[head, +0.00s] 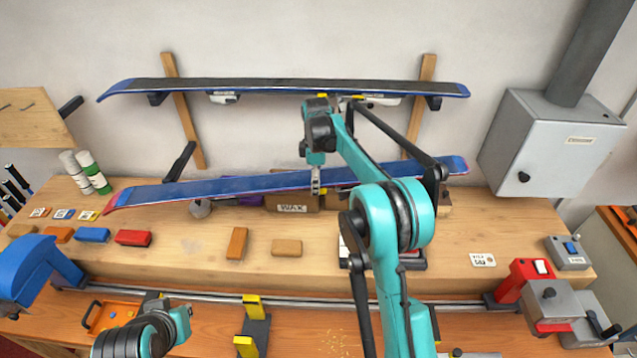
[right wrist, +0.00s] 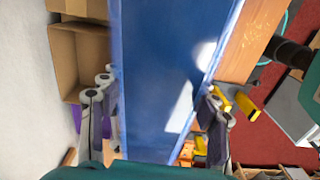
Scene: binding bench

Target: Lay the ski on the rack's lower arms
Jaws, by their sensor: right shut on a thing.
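A long blue ski (head: 235,186) with red edges hangs above the bench, its left end lower in the head view. My right gripper (head: 316,182) is shut across its middle; in the right wrist view the ski (right wrist: 170,75) lies between the two fingers (right wrist: 155,112). The rack has two wooden uprights (head: 187,125) on the wall. Its left lower arm (head: 180,160) is black, empty and shows just above the ski. The right lower arm is hidden or unclear behind my right arm. My left gripper (head: 178,318) is low at the front left, away from the ski; its jaws are unclear.
Another ski (head: 290,87) lies on the rack's upper arms. A wax box (head: 291,202) stands on the bench behind and below the held ski. Wax blocks (head: 133,238) and bottles (head: 92,172) are at left. A grey metal cabinet (head: 545,140) is at right.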

